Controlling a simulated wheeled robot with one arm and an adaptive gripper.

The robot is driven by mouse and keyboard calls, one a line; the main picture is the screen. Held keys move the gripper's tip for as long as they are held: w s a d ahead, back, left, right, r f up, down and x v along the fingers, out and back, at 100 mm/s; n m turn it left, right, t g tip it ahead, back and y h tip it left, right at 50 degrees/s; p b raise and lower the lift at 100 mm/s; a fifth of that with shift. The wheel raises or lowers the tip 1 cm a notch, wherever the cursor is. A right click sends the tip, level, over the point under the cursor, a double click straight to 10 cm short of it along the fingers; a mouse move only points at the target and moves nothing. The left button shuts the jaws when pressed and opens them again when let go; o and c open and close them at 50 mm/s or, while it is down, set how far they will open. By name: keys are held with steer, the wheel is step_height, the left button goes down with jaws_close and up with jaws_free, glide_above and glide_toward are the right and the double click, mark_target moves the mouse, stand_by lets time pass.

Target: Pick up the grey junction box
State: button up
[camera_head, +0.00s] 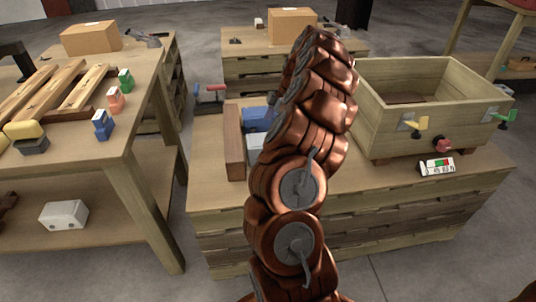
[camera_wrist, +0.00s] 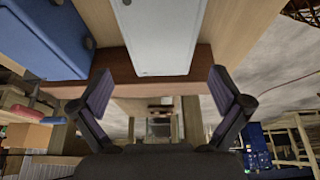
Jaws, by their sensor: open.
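A light grey box (camera_wrist: 167,35), which looks like the grey junction box, fills the upper middle of the wrist view. In the head view only a pale part of it (camera_head: 254,142) shows beside my arm. My gripper (camera_wrist: 160,75) is open, its two fingers spread left and right, with the near edge of the grey box between the tips in the picture. I cannot tell how far apart they are. In the head view my arm hides the gripper. A blue box (camera_wrist: 45,32) lies left of the grey one; it also shows in the head view (camera_head: 256,119).
A wooden strip (camera_head: 234,143) edges the boxes at left on the workbench (camera_head: 400,188). A large wooden crate (camera_head: 395,135) with clamps stands to the right. A left table (camera_head: 75,155) holds small coloured blocks; a whitish box (camera_head: 63,215) lies on its lower shelf.

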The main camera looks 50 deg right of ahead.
mark_target(255, 141)
steer(key=shift+d+f, duration=0.2)
steer(key=shift+f, duration=0.25)
steer(key=shift+s+d+b+x, duration=0.1)
steer(key=shift+s+b+x, duration=0.1)
steer(key=shift+x, duration=1.65)
steer(key=shift+s+d+b+x, duration=0.1)
steer(key=shift+s+b+x, duration=0.1)
steer(key=shift+x, duration=1.6)
steer(key=shift+f, duration=0.15)
steer(key=shift+f+b, duration=0.25)
steer(key=shift+b, duration=0.2)
steer(key=shift+c, duration=0.4)
steer(key=c, duration=1.5)
